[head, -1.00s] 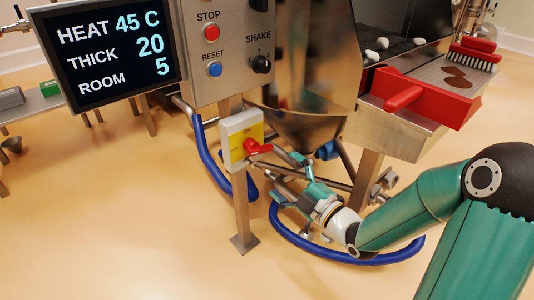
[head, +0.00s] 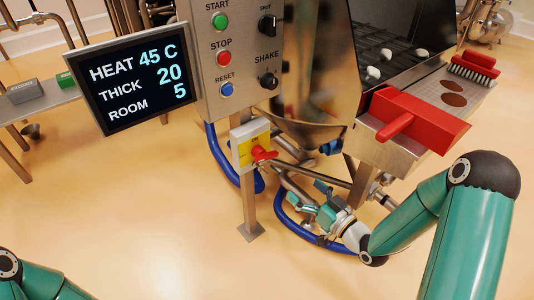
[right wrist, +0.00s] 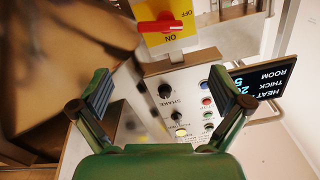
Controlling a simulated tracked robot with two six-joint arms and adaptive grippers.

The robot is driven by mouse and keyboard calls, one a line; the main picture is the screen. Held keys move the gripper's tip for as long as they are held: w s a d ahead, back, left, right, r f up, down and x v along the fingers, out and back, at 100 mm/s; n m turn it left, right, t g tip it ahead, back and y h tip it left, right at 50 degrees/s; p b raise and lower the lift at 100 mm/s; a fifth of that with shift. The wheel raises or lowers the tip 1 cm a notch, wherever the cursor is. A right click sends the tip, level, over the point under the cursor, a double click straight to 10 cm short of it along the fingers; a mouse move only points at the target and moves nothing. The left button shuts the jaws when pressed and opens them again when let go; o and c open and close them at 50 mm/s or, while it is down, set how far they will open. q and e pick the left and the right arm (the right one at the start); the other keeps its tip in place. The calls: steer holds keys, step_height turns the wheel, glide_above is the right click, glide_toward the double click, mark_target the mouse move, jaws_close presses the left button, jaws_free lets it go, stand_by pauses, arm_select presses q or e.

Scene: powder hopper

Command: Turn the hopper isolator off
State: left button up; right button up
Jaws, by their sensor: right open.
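The hopper isolator (head: 238,150) is a pale box with a yellow face on a post below the control panel. Its red handle (head: 263,154) lies roughly sideways, under the ON label. In the right wrist view the red handle (right wrist: 160,25) lies across the yellow plate (right wrist: 180,40), between the OFF and ON labels, upside down. My right gripper (head: 300,181) is open and empty, low and to the right of the handle, apart from it. In the right wrist view its spread fingers (right wrist: 158,82) sit below the handle in the picture. My left gripper is out of view.
The control panel (head: 240,60) with buttons and knobs stands above the isolator, beside a display (head: 135,75). The steel hopper (head: 310,130) is just behind on the right. A blue hose (head: 298,226) and metal pipes (head: 330,170) lie around my right gripper. The floor in front is clear.

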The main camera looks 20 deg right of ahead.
mark_target(268, 158)
steer(key=b+x, duration=0.2)
steer(key=x, duration=1.4)
steer(key=shift+f, duration=0.1)
steer(key=c, duration=0.9)
steer(key=n+b, duration=0.2)
steer(key=b, duration=0.1)
steer(key=shift+f+b, duration=0.1)
steer(key=shift+b, duration=0.25)
steer(key=shift+r+n, duration=0.25)
steer(key=shift+n, duration=0.35)
steer(key=shift+a, duration=0.1)
steer(key=o, duration=0.9)
